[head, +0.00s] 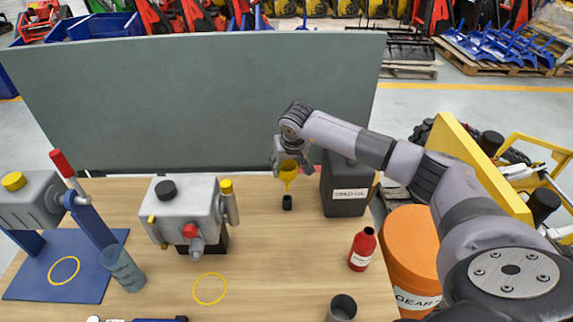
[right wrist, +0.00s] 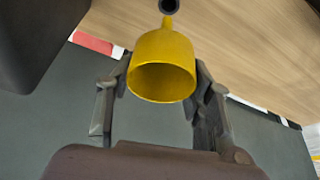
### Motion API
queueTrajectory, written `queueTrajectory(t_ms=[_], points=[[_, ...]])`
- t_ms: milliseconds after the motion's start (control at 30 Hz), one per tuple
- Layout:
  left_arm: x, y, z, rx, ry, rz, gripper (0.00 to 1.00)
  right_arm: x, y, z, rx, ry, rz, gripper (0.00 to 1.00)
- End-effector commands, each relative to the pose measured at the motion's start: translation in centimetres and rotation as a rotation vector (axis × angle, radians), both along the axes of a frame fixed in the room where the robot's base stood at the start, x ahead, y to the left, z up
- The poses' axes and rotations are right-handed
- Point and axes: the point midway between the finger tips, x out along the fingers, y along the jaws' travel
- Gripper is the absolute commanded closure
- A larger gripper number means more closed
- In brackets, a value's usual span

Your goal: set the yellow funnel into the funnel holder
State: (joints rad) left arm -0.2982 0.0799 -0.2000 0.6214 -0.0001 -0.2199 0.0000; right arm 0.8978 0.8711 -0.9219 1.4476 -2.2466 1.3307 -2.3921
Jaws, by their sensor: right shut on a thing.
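The yellow funnel (head: 288,173) is held by my right gripper (head: 286,163), wide end up and spout down. In the right wrist view the funnel (right wrist: 162,65) sits between the two fingers, its wide mouth towards the camera. The small black funnel holder (head: 287,203) stands on the table just below the spout. The holder also shows at the top edge of the right wrist view (right wrist: 169,6), close to the spout tip. The spout looks above the holder, not in it. My left gripper is not in view.
A black labelled canister (head: 345,188) stands close right of the gripper. A grey machine (head: 188,207) stands to the left, with a red bottle (head: 362,249) and a dark cup (head: 342,308) at the front right. A grey-green panel (head: 200,100) rises behind the table (head: 262,250).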

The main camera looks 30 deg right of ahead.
Motion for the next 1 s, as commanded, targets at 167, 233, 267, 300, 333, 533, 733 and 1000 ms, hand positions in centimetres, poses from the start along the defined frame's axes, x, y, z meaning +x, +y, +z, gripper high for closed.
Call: queueTrajectory(t_ms=[167,233,267,300,333,533,733,1000], points=[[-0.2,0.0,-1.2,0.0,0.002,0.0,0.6,0.0,0.0,-1.3,0.0,-0.001,0.0,0.8],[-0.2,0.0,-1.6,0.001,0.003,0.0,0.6,0.0,0.0,-1.8,0.0,-0.001,0.0,0.8],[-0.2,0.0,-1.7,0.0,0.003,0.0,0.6,0.0,0.0,-1.9,0.0,-0.001,0.0,0.8],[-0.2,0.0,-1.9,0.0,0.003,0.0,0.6,0.0,0.0,-2.2,0.0,-0.001,0.0,0.8],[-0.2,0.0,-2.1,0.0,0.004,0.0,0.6,0.0,0.0,-2.4,0.0,-0.001,-0.001,0.8],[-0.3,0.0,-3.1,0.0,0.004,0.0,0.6,0.0,0.0,-3.5,0.0,-0.002,-0.001,0.8],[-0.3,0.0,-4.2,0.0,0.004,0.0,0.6,0.0,0.0,-4.8,0.0,-0.001,0.0,0.8],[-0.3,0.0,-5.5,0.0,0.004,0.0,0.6,0.0,0.0,-6.3,-0.001,-0.002,0.0,0.8]])
